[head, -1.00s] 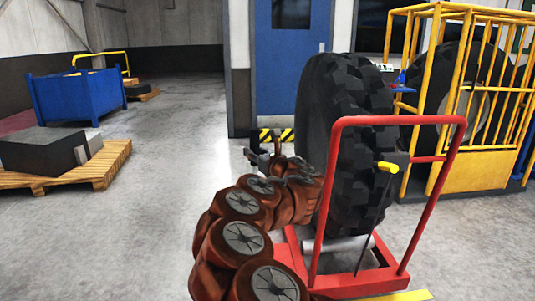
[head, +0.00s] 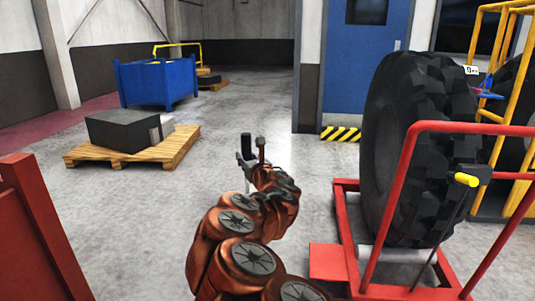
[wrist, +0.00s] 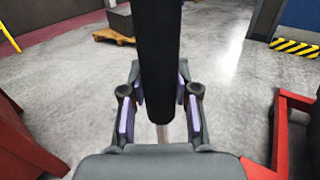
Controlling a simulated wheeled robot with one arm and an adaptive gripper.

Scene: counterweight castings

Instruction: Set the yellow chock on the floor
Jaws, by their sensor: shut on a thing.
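My gripper (wrist: 160,112) is shut on a long dark bar (wrist: 160,60), which runs up out of the wrist view. A thin pale rod shows below the bar's lower end. In the head view my gripper (head: 253,152) is raised over open floor, left of the red tyre stand. The dark bar (head: 246,146) stands upright there, small and hard to make out. I see no plain yellow chock in either view, and the held thing looks dark, not yellow. The grey concrete floor (head: 120,230) shows in both views.
A red stand (head: 347,240) holds a big tyre (head: 405,150) at right, with a yellow-tipped lever (head: 466,180). A red panel (head: 40,235) is at near left. A pallet (head: 125,157) carries a dark block. A striped block (head: 341,133) lies by the blue door.

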